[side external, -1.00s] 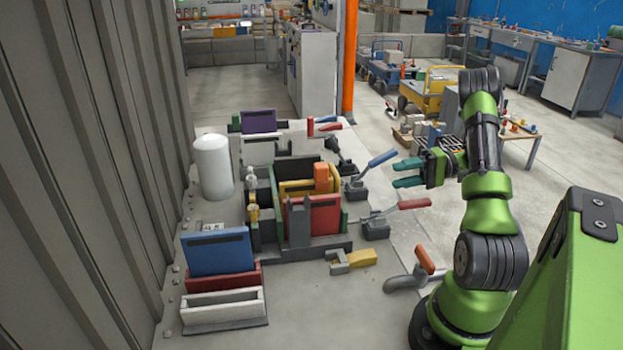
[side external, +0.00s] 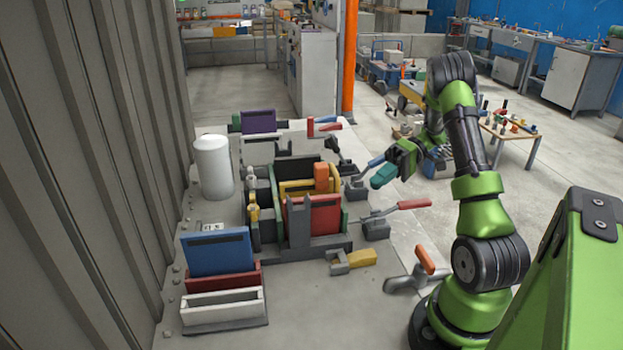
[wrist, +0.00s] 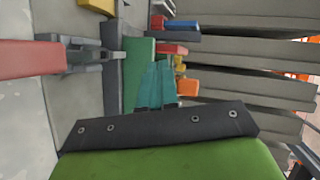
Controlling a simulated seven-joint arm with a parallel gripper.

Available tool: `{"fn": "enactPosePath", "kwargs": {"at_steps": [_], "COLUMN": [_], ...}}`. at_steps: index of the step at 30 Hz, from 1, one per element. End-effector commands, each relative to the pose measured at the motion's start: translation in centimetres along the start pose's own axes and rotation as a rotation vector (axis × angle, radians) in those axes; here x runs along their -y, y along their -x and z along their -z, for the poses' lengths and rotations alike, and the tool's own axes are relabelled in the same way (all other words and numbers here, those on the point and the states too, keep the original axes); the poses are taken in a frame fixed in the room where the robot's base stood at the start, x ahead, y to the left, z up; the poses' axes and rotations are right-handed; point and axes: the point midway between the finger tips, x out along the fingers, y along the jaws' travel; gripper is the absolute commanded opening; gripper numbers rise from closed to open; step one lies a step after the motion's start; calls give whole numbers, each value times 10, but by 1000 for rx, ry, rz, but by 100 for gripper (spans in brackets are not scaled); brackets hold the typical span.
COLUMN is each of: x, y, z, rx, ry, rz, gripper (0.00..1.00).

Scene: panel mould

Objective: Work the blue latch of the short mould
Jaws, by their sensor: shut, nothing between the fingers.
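The blue latch (side external: 376,161) stands at the right side of the central mould (side external: 320,243). Its handle slopes up to the right from a dark base (side external: 356,190), and its outer end is hidden behind my gripper. My gripper (side external: 378,182) is shut and empty, its teal fingertips in front of the handle and just right of the base. I cannot tell whether they touch the latch. In the wrist view the closed teal fingers (wrist: 155,86) show above the mould parts, and I cannot make out the blue latch there.
A red-handled latch (side external: 400,206) lies nearer the camera, and it also shows in the wrist view (wrist: 32,60). A yellow-handled clamp (side external: 355,258) and an orange-handled clamp (side external: 425,260) lie in front. A white cylinder (side external: 213,170) stands left.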

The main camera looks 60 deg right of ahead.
Motion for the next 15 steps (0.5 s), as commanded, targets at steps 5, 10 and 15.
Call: {"fn": "enactPosePath", "kwargs": {"at_steps": [5,10,15], "x": [22,66,93], "y": [-7,37,86], "z": [51,118,147], "rx": [651,1011,1127], "ry": [362,606,644], "rz": [-493,-985,-1255], "gripper": [0,0,0]}}
